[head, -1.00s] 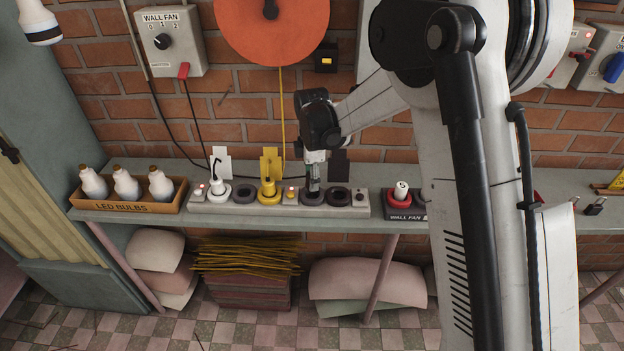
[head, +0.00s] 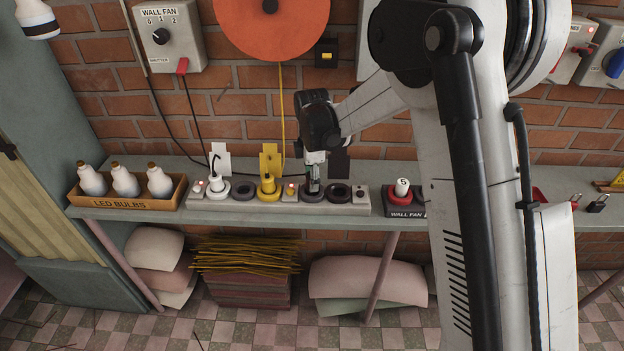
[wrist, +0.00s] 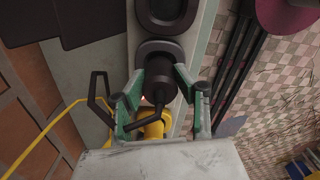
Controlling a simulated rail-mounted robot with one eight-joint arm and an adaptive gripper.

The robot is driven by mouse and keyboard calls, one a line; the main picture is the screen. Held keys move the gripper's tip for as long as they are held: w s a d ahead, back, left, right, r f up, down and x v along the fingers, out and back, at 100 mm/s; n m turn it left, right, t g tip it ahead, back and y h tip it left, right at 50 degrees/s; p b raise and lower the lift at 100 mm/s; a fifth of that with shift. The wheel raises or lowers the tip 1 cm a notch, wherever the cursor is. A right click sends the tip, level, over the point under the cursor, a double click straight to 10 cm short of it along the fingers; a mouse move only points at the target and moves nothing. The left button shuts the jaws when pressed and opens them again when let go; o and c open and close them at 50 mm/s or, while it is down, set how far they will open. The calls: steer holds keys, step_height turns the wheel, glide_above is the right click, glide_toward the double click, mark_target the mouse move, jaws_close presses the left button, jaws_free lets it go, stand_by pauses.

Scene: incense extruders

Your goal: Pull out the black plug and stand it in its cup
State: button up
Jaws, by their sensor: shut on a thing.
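The black plug (wrist: 157,78) is between the two green-padded fingers of my gripper (wrist: 160,92) in the wrist view, with its cord end toward me. It appears to sit in a dark ringed socket of the power strip (wrist: 118,15). In the head view my gripper (head: 314,182) points down onto the grey power strip (head: 360,207), right of the yellow plug (head: 267,186), and largely hides the black plug. I cannot make out which holder is the plug's cup.
A white plug (head: 217,186) stands at the strip's left end. A box of LED bulbs (head: 125,204) is further left. A yellow cord (head: 281,110) hangs behind. Brick wall backs the shelf.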

steer(key=shift+f+b, duration=0.55)
steer(key=shift+f, duration=0.1)
steer(key=o, duration=1.2)
step_height(320, 180, up, 12)
steer(key=shift+s+d+r, duration=0.2)
steer(key=shift+d+r, duration=0.05)
steer(key=shift+r, duration=0.1)
steer(key=s+d+r+m+t, duration=0.2)
steer(key=s+d+r+m, duration=0.35)
steer(key=s, duration=0.25)
steer(key=s+d+r+m+t, duration=0.2)
steer(key=s+d+r+m, duration=0.3)
steer(key=s+d, duration=0.25)
steer(key=s+d+f+m+t, duration=0.1)
steer(key=s+d+m, duration=0.2)
steer(key=s+m, duration=0.2)
steer(key=s+d+f+m+t, duration=0.2)
steer(key=s+m, duration=0.3)
steer(key=s, duration=0.6)
steer(key=shift+d+f, duration=0.15)
steer(key=shift+d, duration=0.5)
